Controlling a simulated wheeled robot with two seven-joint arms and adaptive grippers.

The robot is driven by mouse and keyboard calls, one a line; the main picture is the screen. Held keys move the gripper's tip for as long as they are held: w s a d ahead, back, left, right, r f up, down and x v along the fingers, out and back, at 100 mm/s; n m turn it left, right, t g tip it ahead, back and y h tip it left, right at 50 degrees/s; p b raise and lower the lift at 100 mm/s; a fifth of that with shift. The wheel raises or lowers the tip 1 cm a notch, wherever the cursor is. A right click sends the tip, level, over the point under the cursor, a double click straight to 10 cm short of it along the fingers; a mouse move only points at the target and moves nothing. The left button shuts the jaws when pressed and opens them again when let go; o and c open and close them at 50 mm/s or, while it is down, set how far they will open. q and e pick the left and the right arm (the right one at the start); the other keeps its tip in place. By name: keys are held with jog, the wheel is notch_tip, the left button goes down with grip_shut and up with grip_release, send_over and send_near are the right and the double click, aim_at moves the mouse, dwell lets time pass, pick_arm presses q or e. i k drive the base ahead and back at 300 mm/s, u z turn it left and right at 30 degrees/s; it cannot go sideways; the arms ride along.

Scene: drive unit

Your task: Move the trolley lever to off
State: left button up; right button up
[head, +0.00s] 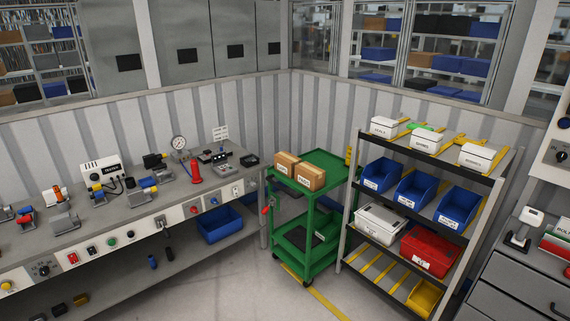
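A green trolley (322,158) with two shelves stands in the corner, between the workbench and the shelf rack. A small red lever (265,211) shows at the trolley's left front side, near the end of the bench. It is too small to tell which position it is set to or to read any marking. Two brown boxes sit on the trolley's top, the left one (286,163) and the right one (310,177). Neither of my grippers is in view.
A long grey workbench (110,215) with several devices runs along the left wall. A shelf rack (342,240) with bins and boxes stands close to the trolley's right. Grey drawers (520,283) are at the far right. Open floor (240,285) lies in front of the trolley.

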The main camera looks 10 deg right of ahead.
aim_at(266, 208)
jog(key=i, duration=0.9)
jog(key=z, duration=0.65)
